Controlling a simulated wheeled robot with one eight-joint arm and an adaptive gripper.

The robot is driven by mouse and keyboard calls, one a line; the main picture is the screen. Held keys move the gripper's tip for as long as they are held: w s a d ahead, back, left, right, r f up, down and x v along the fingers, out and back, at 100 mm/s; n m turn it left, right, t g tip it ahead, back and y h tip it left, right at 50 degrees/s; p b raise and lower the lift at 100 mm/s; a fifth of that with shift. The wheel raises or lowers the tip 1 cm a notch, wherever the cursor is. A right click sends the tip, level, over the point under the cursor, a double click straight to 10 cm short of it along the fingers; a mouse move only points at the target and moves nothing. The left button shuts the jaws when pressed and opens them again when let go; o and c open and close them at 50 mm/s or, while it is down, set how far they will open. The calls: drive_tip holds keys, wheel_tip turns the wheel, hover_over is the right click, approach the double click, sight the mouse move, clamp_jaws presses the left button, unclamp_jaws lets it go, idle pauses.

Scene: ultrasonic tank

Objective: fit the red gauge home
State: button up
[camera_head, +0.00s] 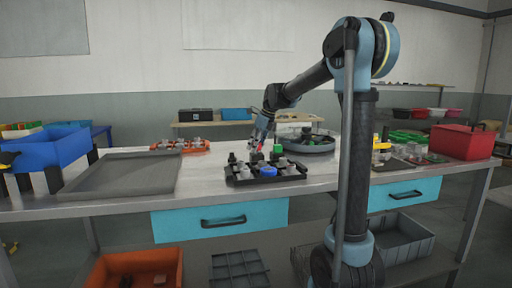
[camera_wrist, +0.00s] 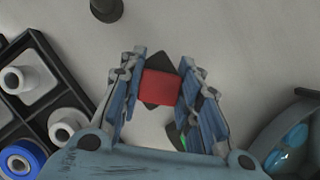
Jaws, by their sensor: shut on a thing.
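The red gauge (camera_wrist: 158,88) is a red block between the two fingers of my gripper (camera_wrist: 157,92) in the wrist view. A dark, diamond-turned piece shows behind it; I cannot tell whether it is part of the gauge. My gripper is shut on the red gauge. In the head view my gripper (camera_head: 258,147) is low over the table, just behind the black tray (camera_head: 240,181), and the gauge is too small there to make out surely. The black tray (camera_wrist: 62,78) also shows at the left of the wrist view, apart from the gauge.
The black tray holds several pale fittings and a blue ring (camera_wrist: 20,160). A round grey basin (camera_head: 318,148) stands behind it to the right. A dark round thing (camera_wrist: 107,8) is at the wrist view's top. A flat grey tray (camera_head: 125,172) lies left, with bare table between.

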drive_tip(key=shift+s+f, duration=0.1)
drive_tip(key=shift+f, duration=0.45)
idle(1.0)
drive_tip(key=o, duration=1.1)
drive_tip(key=shift+o, duration=0.2)
drive_tip(key=shift+r, duration=0.1)
drive_tip(key=v, duration=1.1)
drive_tip(key=shift+d+r, duration=0.15)
drive_tip(key=shift+r, duration=0.15)
